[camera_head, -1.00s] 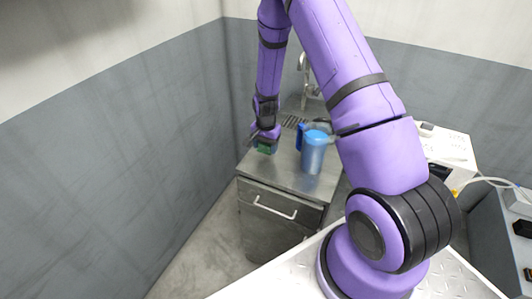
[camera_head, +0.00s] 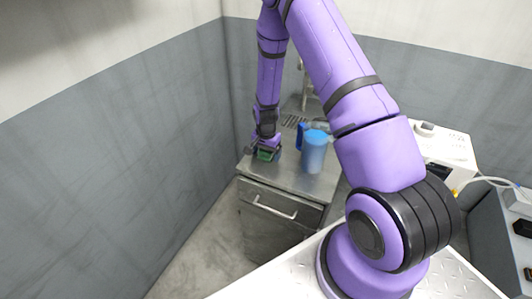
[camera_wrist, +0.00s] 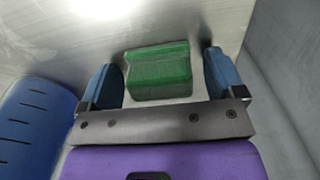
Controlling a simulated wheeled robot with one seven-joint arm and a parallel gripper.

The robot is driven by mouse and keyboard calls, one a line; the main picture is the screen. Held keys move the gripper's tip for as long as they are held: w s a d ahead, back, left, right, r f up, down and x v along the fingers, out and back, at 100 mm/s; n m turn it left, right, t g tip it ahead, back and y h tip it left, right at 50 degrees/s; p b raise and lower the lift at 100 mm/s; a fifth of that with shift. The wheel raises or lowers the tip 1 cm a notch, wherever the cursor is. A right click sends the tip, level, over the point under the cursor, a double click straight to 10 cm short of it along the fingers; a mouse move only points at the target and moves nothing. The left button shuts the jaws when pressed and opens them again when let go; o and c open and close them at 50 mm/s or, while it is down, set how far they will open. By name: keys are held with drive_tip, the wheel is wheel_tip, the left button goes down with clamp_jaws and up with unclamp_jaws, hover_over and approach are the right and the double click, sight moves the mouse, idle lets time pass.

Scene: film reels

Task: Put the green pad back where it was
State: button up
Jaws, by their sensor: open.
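The green pad (camera_wrist: 158,72) lies on the metal counter between the two blue fingers of my gripper (camera_wrist: 162,80) in the wrist view. A gap shows on each side of the pad, so the fingers are open and do not touch it. In the head view the green pad (camera_head: 265,155) is at the front left of the steel counter (camera_head: 285,179), partly hidden by my gripper (camera_head: 262,151) right above it.
A blue jug (camera_head: 314,153) stands on the counter just right of my gripper; its side also fills the left edge of the wrist view (camera_wrist: 30,125). A faucet (camera_head: 306,90) is behind. The grey wall (camera_head: 170,130) is close on the left.

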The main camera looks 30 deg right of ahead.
drive_tip(key=s+a+r+n+t, duration=0.1)
drive_tip(key=s+a+r+n, duration=0.15)
drive_tip(key=r, duration=1.05)
drive_tip(key=s+a+r+n+t, duration=0.1)
drive_tip(key=s+r, duration=0.3)
drive_tip(key=r, duration=0.8)
drive_tip(key=s+a+r+n+t, duration=0.1)
drive_tip(key=s+a+r+n, duration=0.15)
drive_tip(key=r, duration=1.05)
drive_tip(key=s+r+n, duration=0.1)
drive_tip(key=s+r, duration=0.2)
drive_tip(key=s, duration=0.4)
drive_tip(key=s+a+r+n+t, duration=0.1)
drive_tip(key=s+r, duration=0.3)
drive_tip(key=s, duration=0.4)
drive_tip(key=s+a+r+n+t, duration=0.1)
drive_tip(key=s+r+n, duration=0.2)
drive_tip(key=s, duration=0.4)
drive_tip(key=shift+s+r, duration=0.3)
drive_tip(key=shift+r, duration=0.15)
drive_tip(key=shift+a, duration=0.1)
